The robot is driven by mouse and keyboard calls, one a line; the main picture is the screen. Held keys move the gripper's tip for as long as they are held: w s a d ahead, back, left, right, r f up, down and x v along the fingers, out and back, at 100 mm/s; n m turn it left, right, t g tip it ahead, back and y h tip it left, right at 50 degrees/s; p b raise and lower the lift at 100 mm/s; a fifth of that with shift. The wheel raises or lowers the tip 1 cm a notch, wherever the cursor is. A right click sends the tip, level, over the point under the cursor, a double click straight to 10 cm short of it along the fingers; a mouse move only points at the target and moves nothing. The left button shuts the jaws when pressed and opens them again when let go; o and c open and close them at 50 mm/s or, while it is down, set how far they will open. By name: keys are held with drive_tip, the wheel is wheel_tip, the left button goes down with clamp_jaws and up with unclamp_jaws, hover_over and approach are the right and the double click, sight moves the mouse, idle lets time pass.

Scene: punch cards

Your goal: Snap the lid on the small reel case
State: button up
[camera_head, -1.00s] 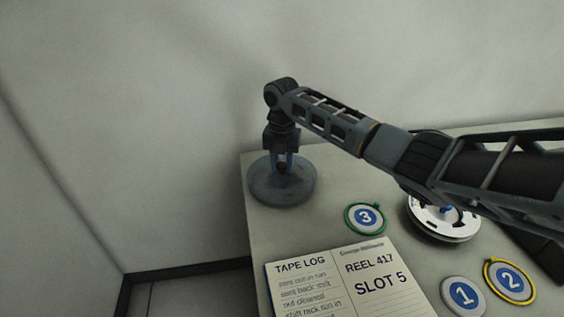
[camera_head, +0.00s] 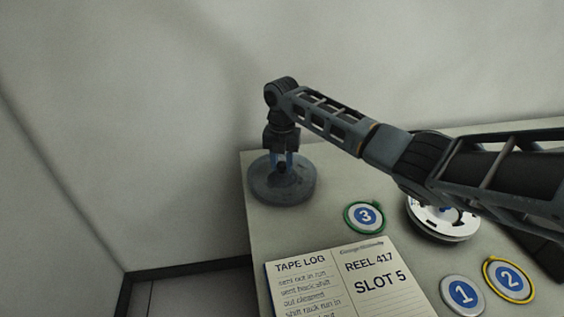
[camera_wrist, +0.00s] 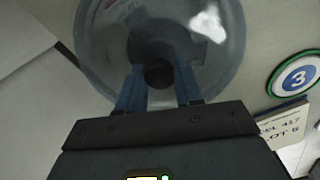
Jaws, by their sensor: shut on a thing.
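A round, see-through, grey-blue lid (camera_head: 268,187) lies level at the back left of the table. My gripper (camera_head: 282,166) points straight down over its middle, with its blue fingers shut on the dark knob at its centre. The lid also shows in the wrist view (camera_wrist: 100,50), with the knob (camera_wrist: 158,76) between my fingertips (camera_wrist: 158,78). A dark round shape and a small reddish mark show through or on the lid. I cannot tell whether a case is under it or whether it is snapped down.
A green-ringed disc "3" (camera_head: 365,216) lies right of the lid. A white reel (camera_head: 436,216) sits partly under my arm. Discs "1" (camera_head: 462,293) and "2" (camera_head: 509,281) and an open tape log (camera_head: 340,285) lie nearer. The table's left edge is close to the lid.

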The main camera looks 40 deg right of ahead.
sight(282, 164)
drive_tip(key=shift+f+b, duration=0.4)
drive_tip(key=shift+f, duration=0.35)
drive_tip(key=o, duration=1)
drive_tip(key=shift+o, duration=0.2)
drive_tip(key=shift+c, duration=0.4)
drive_tip(key=shift+c, duration=0.7)
drive_tip(key=shift+r+p, duration=2.9)
drive_tip(key=shift+r, duration=0.65)
